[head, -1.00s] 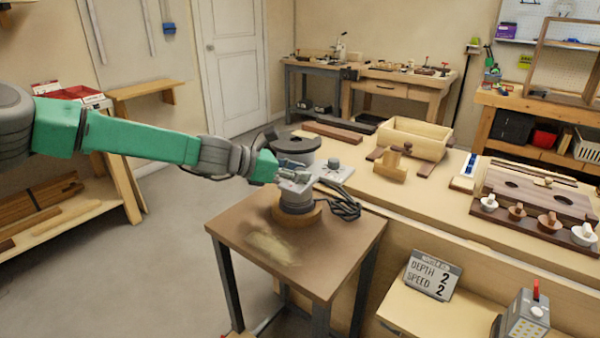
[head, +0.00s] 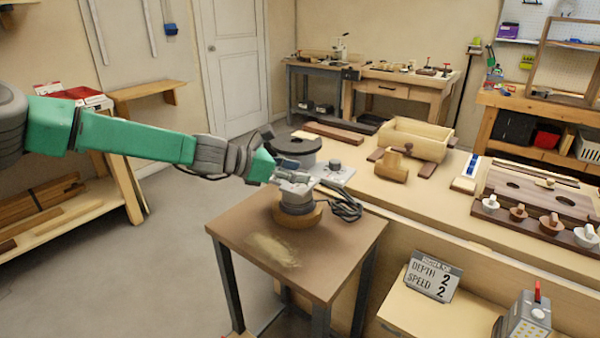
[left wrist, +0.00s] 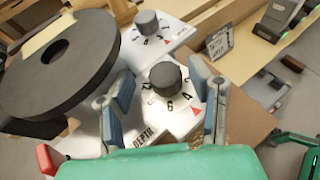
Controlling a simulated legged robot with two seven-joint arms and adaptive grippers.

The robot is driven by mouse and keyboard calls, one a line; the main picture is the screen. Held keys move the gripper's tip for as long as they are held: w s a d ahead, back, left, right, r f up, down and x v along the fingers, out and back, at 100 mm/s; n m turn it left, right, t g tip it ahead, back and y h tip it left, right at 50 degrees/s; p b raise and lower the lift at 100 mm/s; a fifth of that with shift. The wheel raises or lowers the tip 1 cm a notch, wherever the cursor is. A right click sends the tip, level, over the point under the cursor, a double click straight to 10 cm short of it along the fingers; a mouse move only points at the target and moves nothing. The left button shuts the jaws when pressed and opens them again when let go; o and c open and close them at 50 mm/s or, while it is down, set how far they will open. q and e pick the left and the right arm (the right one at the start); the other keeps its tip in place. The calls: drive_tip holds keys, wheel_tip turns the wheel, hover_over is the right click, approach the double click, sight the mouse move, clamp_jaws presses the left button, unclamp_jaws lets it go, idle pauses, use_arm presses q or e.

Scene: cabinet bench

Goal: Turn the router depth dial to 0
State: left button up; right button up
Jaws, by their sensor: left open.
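The router (head: 297,203) stands on the small brown-topped table in the head view. In the left wrist view its depth dial (left wrist: 165,75) is a dark round knob on a white numbered plate, with the word DEPTH printed below. A red triangle (left wrist: 196,111) sits at the plate's edge, near the 4. My left gripper (left wrist: 163,105) is open, one finger on each side of the dial in this view. I cannot tell whether either finger touches the knob. In the head view the left gripper (head: 284,176) is over the router's top.
A second dark knob (left wrist: 147,22) and a dark disc (left wrist: 55,60) are close to the gripper. A cable (head: 345,207) hangs beside the router. A sign (head: 433,277) reads DEPTH 2, SPEED 2. The front of the small table (head: 325,262) is clear.

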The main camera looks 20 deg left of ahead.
use_arm(q)
drive_tip(key=v, duration=1.1)
drive_tip(key=shift+w+a+f, duration=0.1)
